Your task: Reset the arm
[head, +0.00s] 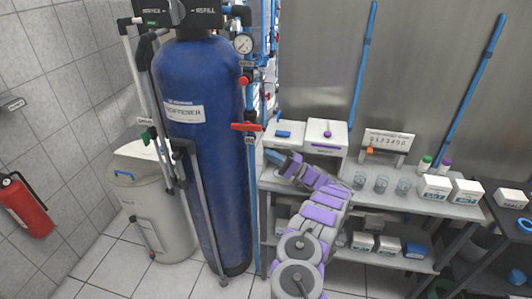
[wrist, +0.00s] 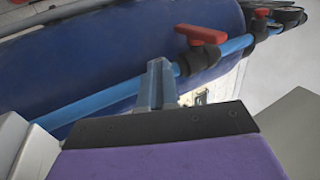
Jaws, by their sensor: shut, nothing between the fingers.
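My gripper (wrist: 158,82) shows in the wrist view with its fingers together and nothing between them. In the head view my arm reaches forward from the bottom, and my gripper (head: 273,157) is at its far end, beside the bench's left end. In the wrist view the gripper points toward a blue pipe (wrist: 105,98) and a red-handled valve (wrist: 202,35). I cannot tell whether the fingertips touch the pipe. The same red valve handle (head: 246,127) shows in the head view on the right side of the blue tank (head: 203,160).
A grey bench (head: 400,203) holds white boxes, glass beakers (head: 381,183) and small bottles. A white container (head: 155,205) stands left of the tank. A red extinguisher (head: 25,207) hangs on the left wall. Blue pipes (head: 362,75) run up the back panel.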

